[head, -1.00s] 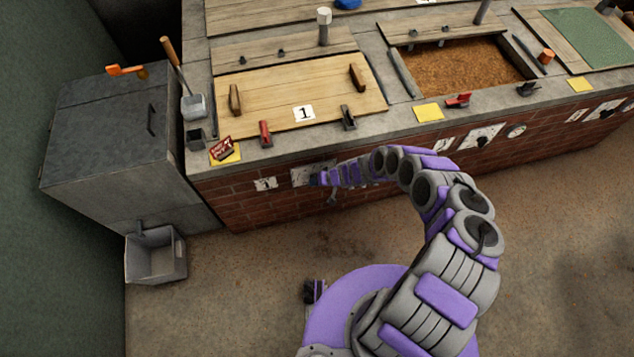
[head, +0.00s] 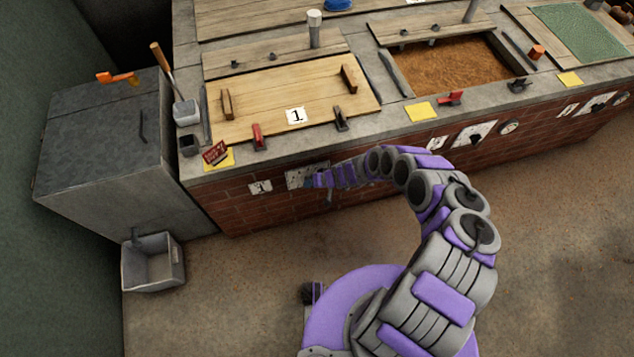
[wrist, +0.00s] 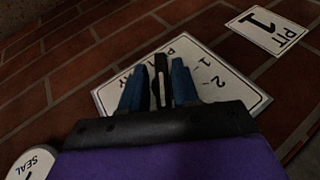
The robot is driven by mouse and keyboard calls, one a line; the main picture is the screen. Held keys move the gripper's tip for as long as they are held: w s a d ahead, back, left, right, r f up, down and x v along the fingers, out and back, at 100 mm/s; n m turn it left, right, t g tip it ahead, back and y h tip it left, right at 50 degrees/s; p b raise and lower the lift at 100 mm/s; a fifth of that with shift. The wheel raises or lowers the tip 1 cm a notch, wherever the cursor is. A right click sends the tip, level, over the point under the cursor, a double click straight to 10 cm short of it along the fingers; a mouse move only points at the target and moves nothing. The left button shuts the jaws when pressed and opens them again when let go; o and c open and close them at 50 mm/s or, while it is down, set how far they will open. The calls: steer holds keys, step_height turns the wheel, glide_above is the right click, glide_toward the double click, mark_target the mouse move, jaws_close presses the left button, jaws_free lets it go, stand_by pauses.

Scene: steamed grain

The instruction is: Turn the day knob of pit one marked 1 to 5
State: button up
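The day dial plate of pit one (head: 299,177) is a white plate on the brick front, below the wooden lid marked 1. In the wrist view the plate (wrist: 218,88) shows the marks 1 and 2, seen turned on its side. The knob (wrist: 160,77) is a dark upright bar at the plate. My gripper (wrist: 159,82) has its two blue fingers on either side of the knob, with a narrow gap on the left; contact on the right is unclear. In the head view my gripper (head: 312,179) is at the plate and covers its right part. The knob's pointing is hidden.
A PIT 1 sign (wrist: 268,28) is on the bricks beside the plate. A round SEAL dial (wrist: 31,164) shows at lower left of the wrist view. A second dial plate (head: 474,134) is farther right. A grey bin (head: 153,262) stands on the floor at left.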

steer(key=shift+w+d+r+p, duration=0.2)
steer(key=shift+w+r, duration=0.1)
steer(key=shift+r, duration=0.15)
steer(key=shift+w+d+r+p, duration=0.15)
steer(key=shift+w+d+r, duration=0.1)
steer(key=shift+r, duration=0.2)
steer(key=s+p+v, duration=0.1)
steer(key=p+v, duration=0.6)
steer(key=v, duration=0.8)
steer(key=shift+s+d, duration=0.25)
steer(key=shift+s, duration=0.1)
